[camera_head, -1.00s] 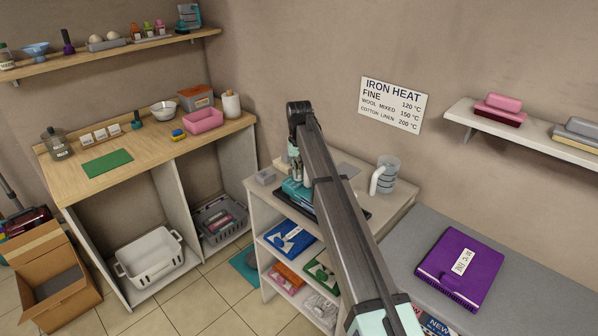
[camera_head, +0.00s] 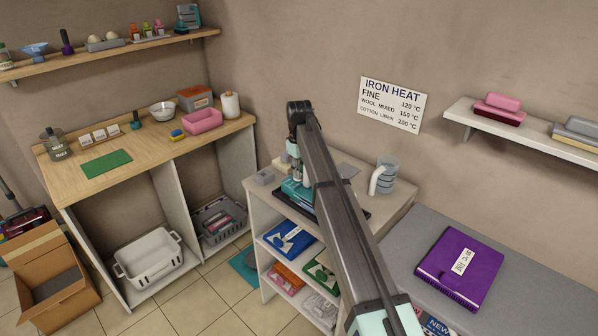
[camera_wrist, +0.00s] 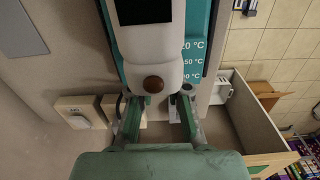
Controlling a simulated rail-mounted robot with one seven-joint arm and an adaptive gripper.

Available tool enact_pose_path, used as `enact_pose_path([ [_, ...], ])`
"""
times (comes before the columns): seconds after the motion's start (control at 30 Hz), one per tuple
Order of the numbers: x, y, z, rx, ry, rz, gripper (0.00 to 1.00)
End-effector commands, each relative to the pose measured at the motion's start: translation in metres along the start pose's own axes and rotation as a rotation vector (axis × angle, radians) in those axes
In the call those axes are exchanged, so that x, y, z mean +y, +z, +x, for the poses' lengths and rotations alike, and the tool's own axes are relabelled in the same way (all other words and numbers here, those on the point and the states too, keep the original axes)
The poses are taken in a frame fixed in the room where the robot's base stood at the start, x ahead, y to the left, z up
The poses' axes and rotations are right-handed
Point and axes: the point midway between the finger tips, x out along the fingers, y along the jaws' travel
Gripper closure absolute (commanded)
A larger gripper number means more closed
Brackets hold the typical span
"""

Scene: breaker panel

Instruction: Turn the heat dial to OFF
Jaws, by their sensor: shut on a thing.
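The teal iron (camera_head: 298,193) stands on the top of the small shelf unit, partly hidden behind my arm. In the wrist view its teal body (camera_wrist: 200,30) carries °C heat marks, partly cut off by the white handle (camera_wrist: 150,55). A round brown knob (camera_wrist: 153,84) sits at the near end of the handle. In the head view my gripper (camera_head: 295,166) points down over the iron.
A wall sign (camera_head: 393,104) lists iron heats. A grey table with a purple package (camera_head: 462,268) is at the right.

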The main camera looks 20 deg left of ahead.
Motion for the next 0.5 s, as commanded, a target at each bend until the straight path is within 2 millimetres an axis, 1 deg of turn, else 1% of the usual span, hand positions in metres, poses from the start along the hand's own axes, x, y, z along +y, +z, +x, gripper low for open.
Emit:
enact_pose_path([
  [0.2, 0.0005, -0.0005, -0.0004, 0.001, 0.001, -0.043, 1.00],
  [0.5, 0.0005, -0.0006, -0.0005, 0.002, 0.001, -0.048, 1.00],
])
